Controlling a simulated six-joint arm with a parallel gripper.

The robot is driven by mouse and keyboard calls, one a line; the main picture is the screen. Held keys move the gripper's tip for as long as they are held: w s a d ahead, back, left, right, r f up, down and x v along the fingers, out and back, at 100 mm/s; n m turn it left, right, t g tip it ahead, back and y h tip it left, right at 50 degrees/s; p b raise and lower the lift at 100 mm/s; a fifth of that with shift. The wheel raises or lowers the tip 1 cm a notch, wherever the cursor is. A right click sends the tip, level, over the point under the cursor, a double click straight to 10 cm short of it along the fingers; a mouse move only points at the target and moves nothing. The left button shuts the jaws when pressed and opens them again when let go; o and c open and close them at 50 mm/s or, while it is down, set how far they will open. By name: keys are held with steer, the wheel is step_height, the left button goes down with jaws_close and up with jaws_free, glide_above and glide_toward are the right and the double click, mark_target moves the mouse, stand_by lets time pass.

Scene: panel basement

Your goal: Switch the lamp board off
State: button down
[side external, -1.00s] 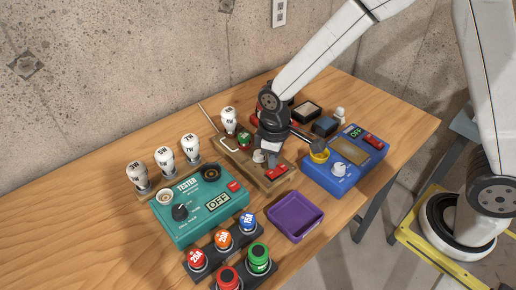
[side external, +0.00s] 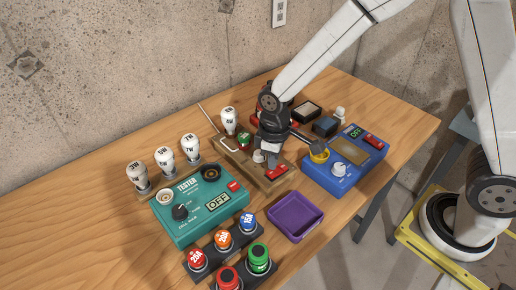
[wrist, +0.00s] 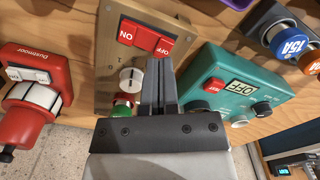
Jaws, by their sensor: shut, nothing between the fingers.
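The lamp board (side external: 232,158) is a wooden panel in the middle of the table. It carries a white bulb (side external: 229,118), a green-topped fuse (side external: 244,139), a pale round knob (side external: 259,156) and a red rocker switch (side external: 277,171). In the wrist view the switch (wrist: 133,36) shows ON on its left half and OFF on its right half. My gripper (side external: 271,164) is shut and empty, pointing down, with its tips (wrist: 158,62) at the OFF half. Contact cannot be told. I cannot tell which half is pressed in or whether the bulb is lit.
A teal tester (side external: 200,207) stands left of the board and a blue device (side external: 343,168) right of it. A purple tray (side external: 295,215) lies in front. Loose bulbs (side external: 164,158) and coloured fuses (side external: 223,239) stand nearby. A red device (wrist: 35,75) shows in the wrist view.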

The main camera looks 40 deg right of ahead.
mark_target(273, 172)
steer(key=shift+f, duration=1.15)
stand_by(1.0)
steer(key=shift+r, duration=3.55)
steer(key=s+d+m+t, duration=0.2)
steer(key=s+d+m, duration=0.4)
steer(key=s+d, duration=0.3)
steer(key=shift+d+t, duration=0.3)
steer(key=shift+d, duration=0.7)
